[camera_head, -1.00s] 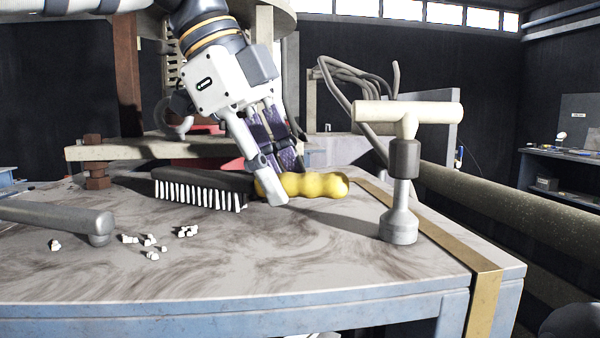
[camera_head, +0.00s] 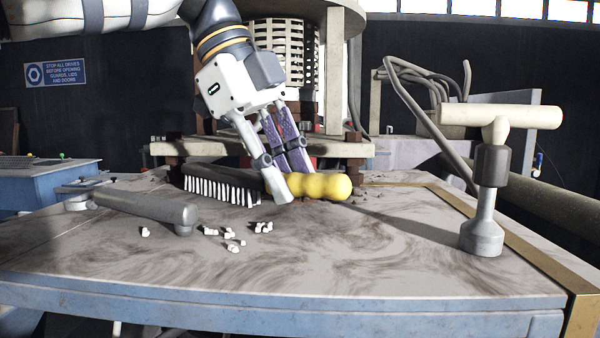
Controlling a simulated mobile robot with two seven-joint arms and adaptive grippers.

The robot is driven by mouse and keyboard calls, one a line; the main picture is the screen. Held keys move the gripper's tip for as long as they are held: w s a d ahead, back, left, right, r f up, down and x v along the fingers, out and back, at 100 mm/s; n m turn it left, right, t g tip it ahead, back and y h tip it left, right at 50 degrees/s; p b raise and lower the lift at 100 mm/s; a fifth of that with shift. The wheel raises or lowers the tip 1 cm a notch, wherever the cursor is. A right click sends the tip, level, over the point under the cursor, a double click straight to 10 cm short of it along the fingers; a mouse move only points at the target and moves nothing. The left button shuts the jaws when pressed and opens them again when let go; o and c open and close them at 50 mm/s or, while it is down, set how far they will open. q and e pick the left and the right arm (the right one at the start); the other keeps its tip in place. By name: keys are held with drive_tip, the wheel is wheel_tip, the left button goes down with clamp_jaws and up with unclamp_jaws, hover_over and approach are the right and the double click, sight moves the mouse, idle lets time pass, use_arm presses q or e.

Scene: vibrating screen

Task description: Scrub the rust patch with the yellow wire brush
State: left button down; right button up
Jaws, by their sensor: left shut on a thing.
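The wire brush has a yellow grip (camera_head: 325,187), a dark head and a row of white bristles (camera_head: 220,191) facing down and toward me. Brown swirled staining covers much of the table top (camera_head: 330,260), and a small dark speckled area shows just right of the grip; I cannot tell which is the rust patch. My right gripper is not in view.
A grey-handled tool (camera_head: 150,207) lies at the left, with several white chips (camera_head: 233,245) beside it. A T-handled socket tool (camera_head: 490,165) stands at the right near a brass strip (camera_head: 535,260). A beam (camera_head: 345,150) and machine stand behind. The table's front middle is clear.

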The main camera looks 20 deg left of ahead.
use_arm(q)
drive_tip(key=d, duration=0.2)
drive_tip(key=w+d, duration=0.1)
drive_tip(key=d, duration=0.1)
drive_tip(key=shift+d, duration=0.2)
drive_tip(key=shift+w+d, duration=0.2)
drive_tip(key=shift+d, duration=0.55)
drive_tip(key=shift+w+d, duration=0.15)
drive_tip(key=shift+d, duration=0.55)
drive_tip(key=shift+w+d, duration=0.2)
drive_tip(key=shift+d, duration=0.55)
drive_tip(key=shift+w+d, duration=0.2)
drive_tip(key=shift+d, duration=0.5)
drive_tip(key=shift+w+d, duration=0.15)
drive_tip(key=shift+d, duration=0.5)
drive_tip(key=shift+s+a+r, duration=0.1)
drive_tip(key=shift+a, duration=0.05)
drive_tip(key=a, duration=0.3)
drive_tip(key=shift+s+a, duration=0.2)
drive_tip(key=shift+s, duration=0.15)
drive_tip(key=shift+s+a, duration=0.35)
drive_tip(key=shift+a, duration=0.95)
drive_tip(key=shift+s+a, duration=0.3)
drive_tip(key=shift+a, duration=1.05)
drive_tip(key=shift+s+a, duration=0.35)
drive_tip(key=shift+a, duration=0.95)
drive_tip(key=shift+f, duration=0.2)
drive_tip(key=shift+r, duration=0.1)
drive_tip(key=shift+d+r, duration=0.1)
drive_tip(key=shift+r, duration=2.4)
